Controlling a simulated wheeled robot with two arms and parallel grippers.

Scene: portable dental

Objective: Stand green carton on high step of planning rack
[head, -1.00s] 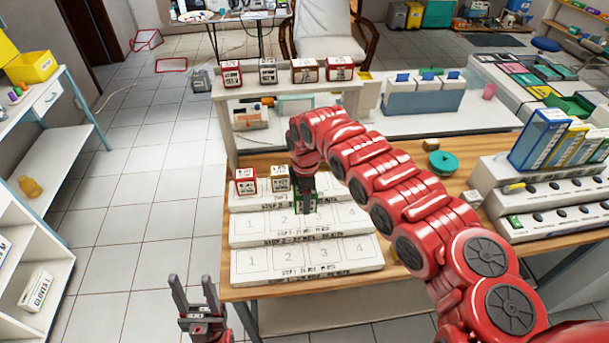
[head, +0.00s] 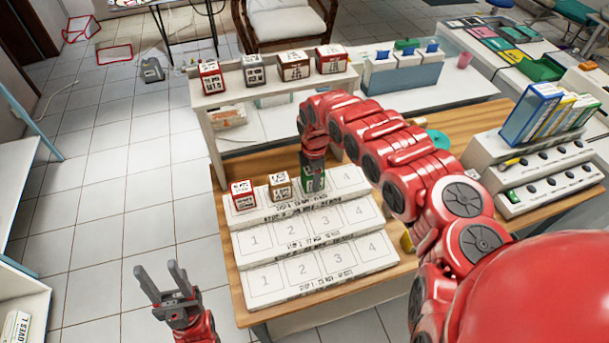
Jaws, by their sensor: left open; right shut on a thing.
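The green carton (head: 315,182) is at the third place on the back, highest step of the white stepped planning rack (head: 318,251). My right gripper (head: 314,168) reaches down from above and is shut on it. The carton looks upright; whether its base touches the step is hard to tell. A red carton (head: 243,195) and a tan carton (head: 280,186) stand to its left on the same step. My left gripper (head: 158,268) is open and empty, left of the table in front.
Several cartons, one of them red (head: 211,78), stand on the raised shelf behind. The fourth place on the high step and both lower steps are bare. My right arm covers the table right of the rack. A teal round thing (head: 438,139) lies beyond it.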

